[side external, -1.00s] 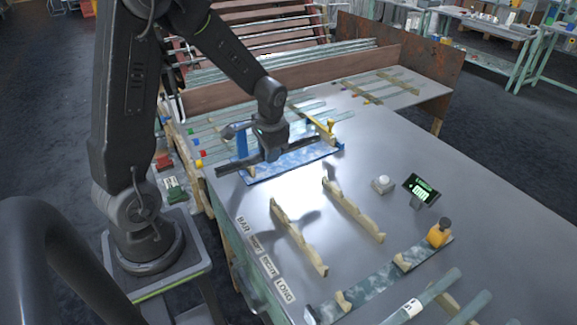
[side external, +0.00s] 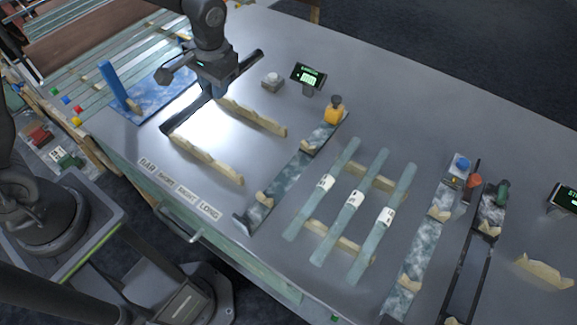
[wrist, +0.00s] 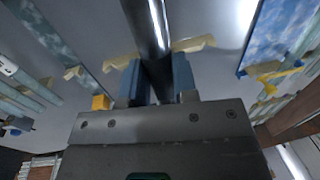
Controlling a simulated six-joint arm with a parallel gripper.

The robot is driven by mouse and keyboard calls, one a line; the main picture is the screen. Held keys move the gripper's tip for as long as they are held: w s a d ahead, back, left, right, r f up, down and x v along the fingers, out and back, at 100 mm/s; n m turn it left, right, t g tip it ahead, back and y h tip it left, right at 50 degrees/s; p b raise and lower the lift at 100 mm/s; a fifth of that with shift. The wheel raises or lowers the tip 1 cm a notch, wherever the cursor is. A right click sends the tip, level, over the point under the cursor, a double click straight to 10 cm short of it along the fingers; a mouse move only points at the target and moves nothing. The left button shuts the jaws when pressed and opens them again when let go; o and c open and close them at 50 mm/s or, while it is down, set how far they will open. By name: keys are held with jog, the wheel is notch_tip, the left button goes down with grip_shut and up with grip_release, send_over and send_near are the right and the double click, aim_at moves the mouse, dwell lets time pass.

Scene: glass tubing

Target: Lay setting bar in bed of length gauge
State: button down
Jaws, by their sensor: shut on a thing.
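The setting bar is a long dark rod (side external: 250,63). My gripper (side external: 215,82) is shut on it near its middle, above the bench beside the two notched wooden rests. In the wrist view the bar (wrist: 148,25) runs between the two blue-grey fingers (wrist: 158,80). What looks like the length gauge has a dark mottled bed (side external: 285,172) with pale notched supports and an orange block (side external: 334,115) at its far end. Its bed is empty and lies to the right of my gripper, apart from the bar. A small green-lit display (side external: 308,75) stands near it.
The notched wooden rests (side external: 205,158) (side external: 252,117) are empty. A blue mottled plate (side external: 150,100) with a blue post lies left. A pale button (side external: 272,80) stands behind. Several labelled glass tubes (side external: 352,205) lie on supports right of the gauge, with other gauges beyond.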

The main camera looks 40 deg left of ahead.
jog(key=d, duration=0.8)
jog(key=shift+s+d+f, duration=0.15)
jog(key=shift+d+f, duration=1.6)
jog(key=shift+d, duration=0.2)
jog(key=shift+s+d+f, duration=0.15)
jog(key=shift+d+f, duration=1.65)
jog(key=shift+d, duration=0.1)
jog(key=shift+s+d+f, duration=0.15)
jog(key=shift+d+f, duration=1.6)
jog(key=shift+d, duration=0.2)
jog(key=shift+f, duration=0.25)
jog(key=shift+f, duration=0.35)
jog(key=c, duration=0.9)
grip_release()
notch_tip(320, 180, up, 13)
jog(key=d, duration=0.1)
jog(key=shift+d, duration=0.4)
